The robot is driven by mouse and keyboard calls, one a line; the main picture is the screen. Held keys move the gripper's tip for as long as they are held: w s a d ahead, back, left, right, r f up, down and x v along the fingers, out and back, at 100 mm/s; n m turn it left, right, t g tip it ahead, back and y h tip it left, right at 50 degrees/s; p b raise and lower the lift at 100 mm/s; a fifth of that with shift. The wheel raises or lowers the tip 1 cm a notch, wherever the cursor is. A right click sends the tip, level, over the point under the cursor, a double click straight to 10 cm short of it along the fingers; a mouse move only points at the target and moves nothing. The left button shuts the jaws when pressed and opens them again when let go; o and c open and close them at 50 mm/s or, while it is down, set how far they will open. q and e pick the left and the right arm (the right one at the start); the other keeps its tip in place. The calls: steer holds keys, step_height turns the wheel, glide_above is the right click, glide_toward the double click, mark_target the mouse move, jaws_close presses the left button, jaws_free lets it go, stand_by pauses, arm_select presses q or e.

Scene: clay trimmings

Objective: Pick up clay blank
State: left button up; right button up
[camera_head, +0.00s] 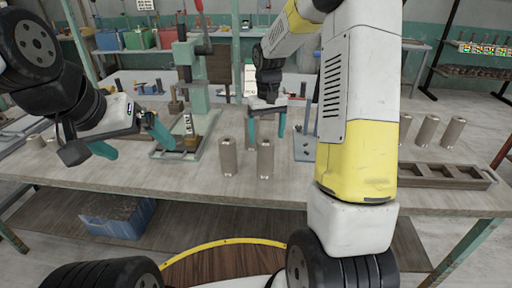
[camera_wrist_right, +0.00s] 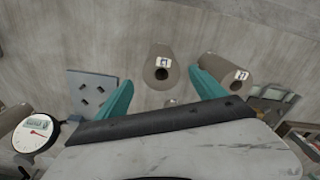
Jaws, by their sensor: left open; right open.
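Two grey-brown cylinders, seemingly clay blanks, stand upright side by side near the table's front middle in the head view: a left one (camera_head: 228,160) and a right one (camera_head: 265,162). My right gripper (camera_head: 266,130) is open and empty, just behind and above them. In the right wrist view, one labelled cylinder (camera_wrist_right: 162,70) appears between the open fingers (camera_wrist_right: 164,82), with no visible contact. A second cylinder (camera_wrist_right: 232,72) shows beyond the right finger, which partly covers it. My left gripper (camera_head: 132,140) is open and empty over the table's left part.
A dial gauge (camera_wrist_right: 36,133) and grey plate (camera_wrist_right: 92,92) show in the wrist view. The front table strip is clear.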

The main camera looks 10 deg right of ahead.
mark_target(266, 152)
steer(key=f, duration=0.7)
steer(key=shift+s+a+f, duration=0.1)
steer(key=shift+s+f, duration=0.1)
steer(key=shift+f, duration=0.2)
steer(key=shift+r, duration=0.1)
jaws_close()
